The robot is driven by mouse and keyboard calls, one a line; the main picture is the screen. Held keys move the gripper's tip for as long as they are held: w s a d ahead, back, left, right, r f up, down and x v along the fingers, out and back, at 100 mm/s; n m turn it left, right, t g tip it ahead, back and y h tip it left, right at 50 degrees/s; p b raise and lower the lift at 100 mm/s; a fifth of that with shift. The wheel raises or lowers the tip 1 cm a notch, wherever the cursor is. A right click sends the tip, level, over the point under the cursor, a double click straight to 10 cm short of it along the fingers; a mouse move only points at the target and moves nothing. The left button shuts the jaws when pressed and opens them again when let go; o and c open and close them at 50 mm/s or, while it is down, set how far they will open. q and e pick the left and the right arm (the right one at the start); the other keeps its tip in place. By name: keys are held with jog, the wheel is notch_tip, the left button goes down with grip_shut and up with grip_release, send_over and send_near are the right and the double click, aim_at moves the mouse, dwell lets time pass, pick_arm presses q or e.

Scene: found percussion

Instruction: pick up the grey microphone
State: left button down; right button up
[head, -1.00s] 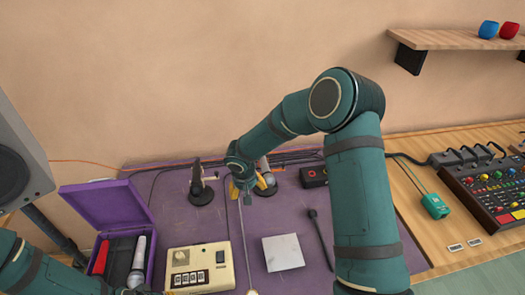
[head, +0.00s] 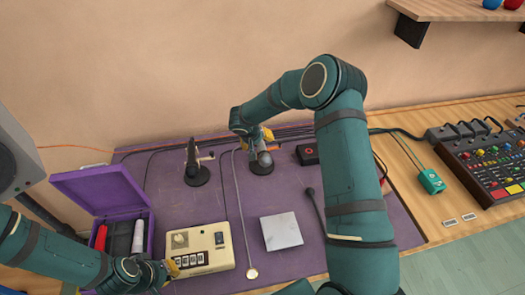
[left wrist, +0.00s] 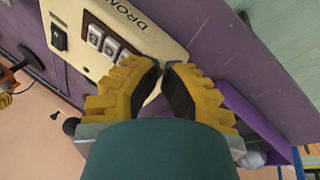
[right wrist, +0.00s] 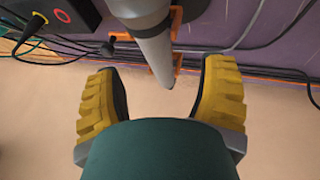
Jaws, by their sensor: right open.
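A grey cylinder that looks like the grey microphone (head: 263,157) sits in a stand with a round black base on the purple mat. It also shows in the right wrist view (right wrist: 153,45), held by an orange clip. My right gripper (head: 262,135) is open at its upper end. In the right wrist view the grey end lies between the spread yellow fingers; I see no contact. My left gripper (head: 172,269) is near the cream drum machine (head: 203,262). Its fingertips are together with nothing seen between them (left wrist: 162,66).
A second black stand (head: 195,172) stands left of the first. An open purple case (head: 95,193) holds red and pale-headed items. A white square block (head: 281,231) and a dark handheld item (head: 315,207) lie in front. A black box (head: 306,153) is at the right.

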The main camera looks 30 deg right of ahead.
aim_at(260, 144)
jog(key=shift+p+x, duration=0.5)
jog(key=shift+x, duration=1.9)
jog(key=shift+s+d, duration=0.15)
grip_shut()
